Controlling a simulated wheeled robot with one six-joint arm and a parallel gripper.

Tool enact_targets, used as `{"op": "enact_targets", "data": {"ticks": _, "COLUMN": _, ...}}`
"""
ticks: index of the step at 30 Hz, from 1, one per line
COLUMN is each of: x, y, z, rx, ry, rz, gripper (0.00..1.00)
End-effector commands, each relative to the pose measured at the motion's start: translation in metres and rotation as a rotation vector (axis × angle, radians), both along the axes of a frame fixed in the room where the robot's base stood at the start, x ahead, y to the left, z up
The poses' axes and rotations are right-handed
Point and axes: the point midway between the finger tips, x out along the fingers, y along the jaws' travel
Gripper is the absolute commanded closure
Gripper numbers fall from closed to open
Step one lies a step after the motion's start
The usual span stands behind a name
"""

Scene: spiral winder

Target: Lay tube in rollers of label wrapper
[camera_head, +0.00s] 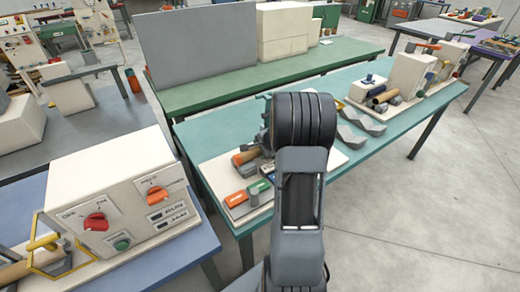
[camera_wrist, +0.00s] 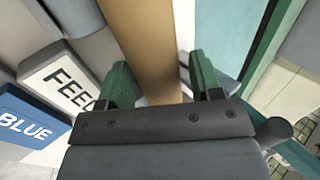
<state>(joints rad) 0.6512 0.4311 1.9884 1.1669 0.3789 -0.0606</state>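A plain brown tube (camera_wrist: 150,40) runs down the middle of the wrist view, between the two green fingers of my gripper (camera_wrist: 162,82). The left finger looks close to the tube, while a narrow light strip shows between the tube and the right finger. I cannot tell whether the fingers press on it. In the head view my dark wrist hides the gripper and part of the machine on the teal table. A brown tube (camera_head: 246,157) shows just left of my wrist there. The rollers cannot be made out clearly.
In the wrist view a FEED plate (camera_wrist: 70,77) and a blue BLUE plate (camera_wrist: 32,122) lie at left. An orange block (camera_head: 236,199) and a green block sit at the teal table's (camera_head: 340,85) front. A control box (camera_head: 120,200) stands at left. Clear floor lies at right.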

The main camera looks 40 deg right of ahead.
Motion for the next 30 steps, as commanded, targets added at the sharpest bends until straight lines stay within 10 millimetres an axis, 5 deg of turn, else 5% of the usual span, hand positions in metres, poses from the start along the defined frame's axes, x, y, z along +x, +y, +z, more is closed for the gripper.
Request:
{"op": "enact_targets", "data": {"ticks": 5, "x": 0.000, "y": 0.000, "z": 0.000, "rx": 0.000, "ry": 0.000, "rz": 0.000, "gripper": 0.24}}
{"op": "enact_targets", "data": {"ticks": 14, "x": -0.002, "y": 0.000, "z": 0.003, "rx": 0.000, "ry": 0.000, "rz": 0.000, "gripper": 0.24}}
{"op": "enact_targets", "data": {"ticks": 30, "x": -0.060, "y": 0.003, "z": 0.080, "rx": -0.003, "ry": -0.003, "rz": -0.001, "gripper": 0.24}}
